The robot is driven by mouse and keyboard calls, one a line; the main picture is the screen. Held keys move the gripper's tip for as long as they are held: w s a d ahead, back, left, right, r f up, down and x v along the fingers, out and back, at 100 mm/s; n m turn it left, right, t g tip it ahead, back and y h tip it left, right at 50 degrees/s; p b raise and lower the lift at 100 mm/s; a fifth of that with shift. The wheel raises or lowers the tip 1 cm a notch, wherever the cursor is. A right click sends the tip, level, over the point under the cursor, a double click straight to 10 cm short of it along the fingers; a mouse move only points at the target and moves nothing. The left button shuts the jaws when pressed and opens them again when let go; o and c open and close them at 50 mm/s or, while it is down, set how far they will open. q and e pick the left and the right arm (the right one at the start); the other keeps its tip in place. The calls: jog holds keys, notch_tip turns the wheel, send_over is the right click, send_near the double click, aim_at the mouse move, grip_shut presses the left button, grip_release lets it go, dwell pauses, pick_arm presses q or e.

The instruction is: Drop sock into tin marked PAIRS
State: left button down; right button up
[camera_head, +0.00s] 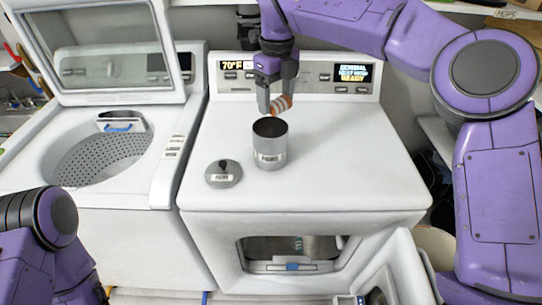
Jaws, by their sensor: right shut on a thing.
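The tin (270,150) is a grey metal cylinder with a white label. It stands upright and open on the white dryer top. Its round lid (223,174), with a dark knob and a label, lies on the dryer top to the left of the tin. My right gripper (274,106) is shut on an orange and white sock (282,103) and holds it just above the tin's mouth. Only a small part of the sock shows beside the fingers. My left arm shows at the lower left, but its gripper is out of view.
The dryer top (350,165) is clear to the right of the tin. A washer with a raised lid (100,62) and an open drum (103,160) stands at the left. The dryer's front door (397,272) hangs open below.

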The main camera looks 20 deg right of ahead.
jog(key=shift+w+f, duration=0.1)
jog(key=shift+f, duration=0.3)
jog(key=shift+s+r, duration=0.2)
jog(key=o, duration=0.8)
jog(key=shift+s, duration=0.1)
jog(key=shift+o, duration=1.3)
pick_arm(q)
jog(key=shift+f, duration=0.3)
notch_tip(320, 180, up, 2)
jog(key=shift+s+r+p, duration=0.1)
jog(key=shift+p, duration=1)
pick_arm(e)
notch_tip(320, 180, up, 10)
jog(key=shift+r, duration=0.25)
